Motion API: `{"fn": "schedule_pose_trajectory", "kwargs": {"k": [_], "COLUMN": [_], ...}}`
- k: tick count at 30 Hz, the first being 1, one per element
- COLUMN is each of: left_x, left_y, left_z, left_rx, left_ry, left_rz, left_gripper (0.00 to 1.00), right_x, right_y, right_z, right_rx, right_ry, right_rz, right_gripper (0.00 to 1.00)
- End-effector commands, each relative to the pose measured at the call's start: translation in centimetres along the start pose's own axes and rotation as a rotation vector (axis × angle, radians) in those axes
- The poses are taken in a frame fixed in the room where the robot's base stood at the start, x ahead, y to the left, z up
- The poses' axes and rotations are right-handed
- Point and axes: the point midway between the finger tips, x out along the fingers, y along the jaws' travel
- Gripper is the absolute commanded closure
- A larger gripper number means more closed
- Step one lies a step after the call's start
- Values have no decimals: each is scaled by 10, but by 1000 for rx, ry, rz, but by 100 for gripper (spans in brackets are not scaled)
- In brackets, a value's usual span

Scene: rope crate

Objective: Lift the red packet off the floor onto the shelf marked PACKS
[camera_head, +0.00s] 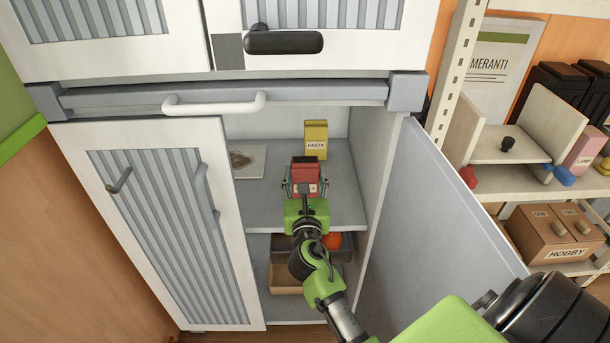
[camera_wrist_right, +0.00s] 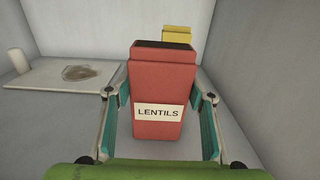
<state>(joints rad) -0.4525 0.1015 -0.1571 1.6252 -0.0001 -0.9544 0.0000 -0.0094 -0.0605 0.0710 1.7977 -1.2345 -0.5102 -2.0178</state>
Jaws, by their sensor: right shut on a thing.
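The red packet (camera_head: 305,172) is in the cupboard, in front of a yellow packet (camera_head: 316,137). In the right wrist view the red packet (camera_wrist_right: 160,85) is upright and its label reads LENTILS. My right gripper (camera_head: 305,187) is shut on it, with one finger on each side, and it shows in the right wrist view too (camera_wrist_right: 160,105). The packet is at the cupboard's upper inner shelf (camera_head: 345,205); I cannot tell whether its base touches the shelf. No PACKS mark is readable. My left gripper is not in view.
A pale board (camera_wrist_right: 60,84) with a brown patch lies left of the packet, a whitish cup-like thing (camera_wrist_right: 18,60) beside it. The right cupboard door (camera_head: 440,220) stands open. Below the shelf are a tray (camera_head: 285,279) and an orange round thing (camera_head: 332,240).

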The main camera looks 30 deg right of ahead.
Motion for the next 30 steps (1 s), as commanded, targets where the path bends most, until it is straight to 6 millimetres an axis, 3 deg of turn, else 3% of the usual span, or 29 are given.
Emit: {"fn": "schedule_pose_trajectory", "kwargs": {"k": [12,13,15,30], "left_x": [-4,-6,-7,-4], "left_y": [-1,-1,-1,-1], "left_z": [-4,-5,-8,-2], "left_rx": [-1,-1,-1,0], "left_ry": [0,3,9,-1], "left_rz": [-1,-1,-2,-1], "left_gripper": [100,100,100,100], "right_x": [0,0,0,-1], "right_y": [0,0,0,0], "right_z": [-1,-1,-1,-3], "right_rx": [0,0,0,0], "right_ry": [-2,-2,-2,1], "right_rz": [1,1,0,0], "right_gripper": [81,48,31,31]}}
